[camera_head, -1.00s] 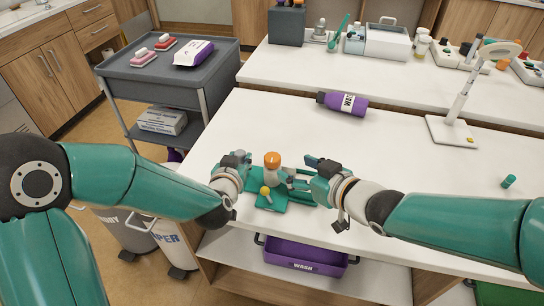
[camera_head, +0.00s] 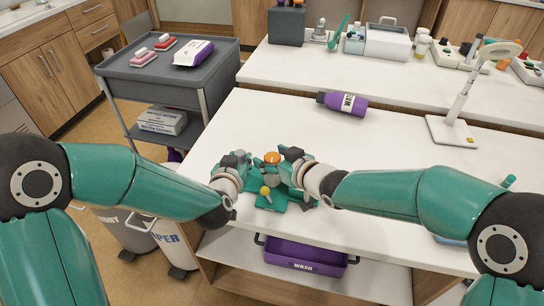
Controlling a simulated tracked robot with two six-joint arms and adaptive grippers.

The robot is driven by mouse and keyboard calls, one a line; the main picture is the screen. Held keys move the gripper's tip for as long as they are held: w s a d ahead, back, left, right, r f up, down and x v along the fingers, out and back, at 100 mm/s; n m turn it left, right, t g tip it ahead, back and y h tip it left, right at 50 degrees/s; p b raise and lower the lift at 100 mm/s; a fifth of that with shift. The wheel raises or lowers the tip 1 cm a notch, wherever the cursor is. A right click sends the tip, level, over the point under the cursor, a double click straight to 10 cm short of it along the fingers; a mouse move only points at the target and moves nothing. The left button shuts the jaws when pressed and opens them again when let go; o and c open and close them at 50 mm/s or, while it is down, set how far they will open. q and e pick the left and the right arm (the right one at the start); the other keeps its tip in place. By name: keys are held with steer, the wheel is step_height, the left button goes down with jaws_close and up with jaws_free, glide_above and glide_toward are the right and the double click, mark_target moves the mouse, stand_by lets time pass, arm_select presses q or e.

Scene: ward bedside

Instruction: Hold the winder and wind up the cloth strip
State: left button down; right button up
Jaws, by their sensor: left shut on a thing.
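The winder (camera_head: 271,202) appears as a green base with a small yellow knob at its front, near the table's front edge. A white upright piece with an orange top (camera_head: 272,158) stands at it, now partly hidden by my grippers. My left gripper (camera_head: 246,165) is shut at the left side of the winder; its fingertips and the exact grip are hard to see. My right gripper (camera_head: 284,166) is close at the right of the orange-topped piece; I cannot tell whether it touches it or how far its fingers are apart. I cannot make out the cloth strip clearly.
A purple wash bottle (camera_head: 343,103) lies at the table's back edge. A lamp (camera_head: 453,128) stands at the right. A small teal cylinder (camera_head: 509,181) lies near the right arm. A purple wash bin (camera_head: 304,257) sits on the shelf below. The table's middle is clear.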

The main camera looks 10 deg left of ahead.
steer(key=c, duration=1.1)
steer(key=shift+a+r+m+t+h, duration=0.15)
steer(key=shift+m+t+h, duration=0.35)
steer(key=shift+m+t, duration=0.3)
steer(key=shift+m+t+h, duration=0.3)
steer(key=shift+m+h, duration=0.1)
steer(key=shift+m+t+h, duration=0.5)
steer(key=shift+m+h, duration=0.4)
steer(key=o, duration=1.2)
steer(key=shift+c, duration=0.2)
steer(key=shift+d, duration=0.2)
